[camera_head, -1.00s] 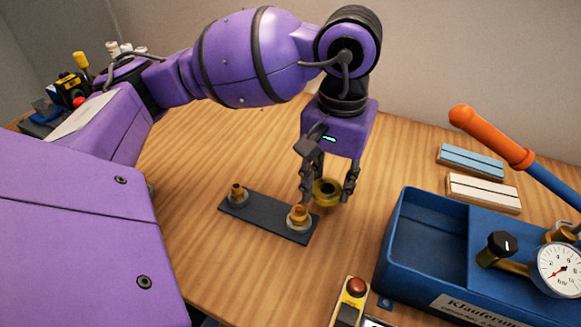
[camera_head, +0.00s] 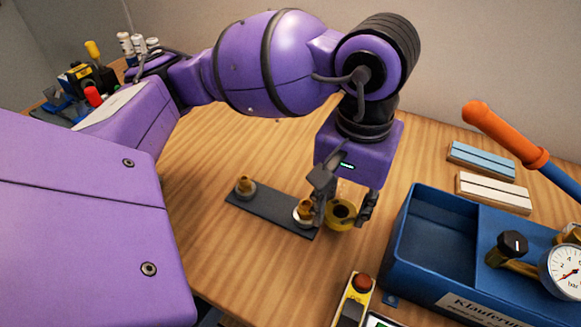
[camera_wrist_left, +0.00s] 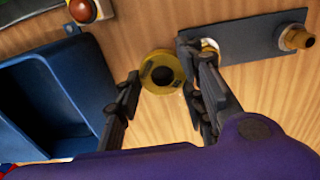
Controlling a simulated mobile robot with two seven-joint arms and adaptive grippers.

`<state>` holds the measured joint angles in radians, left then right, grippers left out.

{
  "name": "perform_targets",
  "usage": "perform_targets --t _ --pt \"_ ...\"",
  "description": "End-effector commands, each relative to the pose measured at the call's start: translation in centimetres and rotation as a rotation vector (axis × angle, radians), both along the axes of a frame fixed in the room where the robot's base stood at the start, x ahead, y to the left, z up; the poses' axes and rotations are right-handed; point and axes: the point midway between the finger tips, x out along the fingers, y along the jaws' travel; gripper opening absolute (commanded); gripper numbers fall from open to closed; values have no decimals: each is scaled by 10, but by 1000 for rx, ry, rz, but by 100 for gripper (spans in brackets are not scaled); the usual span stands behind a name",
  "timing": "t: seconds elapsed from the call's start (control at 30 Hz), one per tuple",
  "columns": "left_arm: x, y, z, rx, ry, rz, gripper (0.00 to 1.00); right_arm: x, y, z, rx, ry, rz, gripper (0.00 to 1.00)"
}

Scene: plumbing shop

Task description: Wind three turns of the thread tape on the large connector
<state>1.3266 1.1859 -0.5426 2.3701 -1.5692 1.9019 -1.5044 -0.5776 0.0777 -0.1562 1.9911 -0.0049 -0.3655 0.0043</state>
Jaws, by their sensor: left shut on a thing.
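A dark plate (camera_head: 271,214) lies on the bench with two brass connectors on it. The far-left connector (camera_head: 244,186) looks smaller. The near-right, larger connector (camera_head: 303,208) stands upright, partly hidden by a finger of my left gripper (camera_head: 343,205). That gripper points down and is shut on the yellow thread tape roll (camera_head: 341,225), just right of the large connector. I cannot tell whether tape touches the connector. My right gripper is out of view.
A blue case (camera_head: 400,262) with a pressure gauge (camera_head: 565,272) and an orange-handled lever (camera_head: 500,130) stands close on the right. A yellow box with a red button (camera_head: 357,291) is at the front. Blue and white blocks (camera_head: 493,193) lie behind the case.

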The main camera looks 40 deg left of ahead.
Motion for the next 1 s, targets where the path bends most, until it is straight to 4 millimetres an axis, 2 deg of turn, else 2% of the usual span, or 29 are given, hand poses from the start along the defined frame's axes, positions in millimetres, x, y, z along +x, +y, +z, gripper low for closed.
perform_targets --t 0.2,0.4,0.6,0.77,1.0 --pt "-15 -3 0 0 0 -1 22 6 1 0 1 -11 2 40" --pt "-33 2 -2 1 2 0 22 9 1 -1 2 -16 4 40" --pt "-46 6 1 0 0 0 22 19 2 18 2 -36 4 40" --pt "-48 6 0 0 2 1 22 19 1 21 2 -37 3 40" --pt "-51 10 1 -1 4 3 22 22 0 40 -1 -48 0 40"
